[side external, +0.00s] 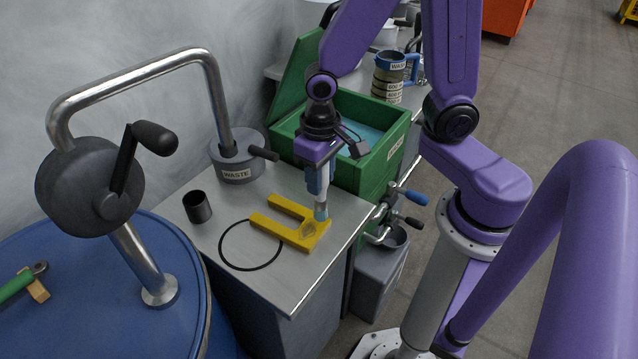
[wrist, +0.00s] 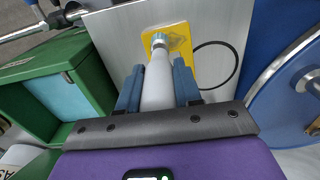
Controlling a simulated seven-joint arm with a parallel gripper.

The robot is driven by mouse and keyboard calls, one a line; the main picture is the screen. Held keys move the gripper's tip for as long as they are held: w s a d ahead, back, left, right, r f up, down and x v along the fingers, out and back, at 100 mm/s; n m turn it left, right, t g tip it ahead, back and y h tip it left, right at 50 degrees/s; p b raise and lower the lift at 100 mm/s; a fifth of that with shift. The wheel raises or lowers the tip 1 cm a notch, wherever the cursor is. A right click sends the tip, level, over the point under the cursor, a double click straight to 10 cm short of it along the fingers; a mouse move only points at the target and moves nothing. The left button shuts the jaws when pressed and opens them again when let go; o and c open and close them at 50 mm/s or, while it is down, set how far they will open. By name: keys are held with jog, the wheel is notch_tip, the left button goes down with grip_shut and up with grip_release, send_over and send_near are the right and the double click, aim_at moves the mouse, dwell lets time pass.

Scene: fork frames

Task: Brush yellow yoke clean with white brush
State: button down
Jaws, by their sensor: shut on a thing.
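The yellow yoke (side external: 315,238) is a flat U-shaped piece lying on the grey metal worktop, prongs toward the left. It also shows in the wrist view (wrist: 183,54), partly hidden by the brush. A darker smudged patch marks its broad end. My gripper (side external: 318,180) points down above the yoke and is shut on the white brush (wrist: 158,88), with one blue finger on each side. The brush's light blue tip (side external: 321,212) is at the yoke's broad end, beside the patch. I cannot tell whether it touches. The gripper also shows in the wrist view (wrist: 157,75).
A black ring (side external: 225,255) and dark cup (side external: 197,207) are left of the yoke. A waste pot (side external: 236,172) with a bent pipe stands behind. An open green box (side external: 380,165) is close behind my gripper. A blue drum (side external: 150,320) stands at left.

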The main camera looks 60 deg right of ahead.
jog(key=shift+r, duration=2)
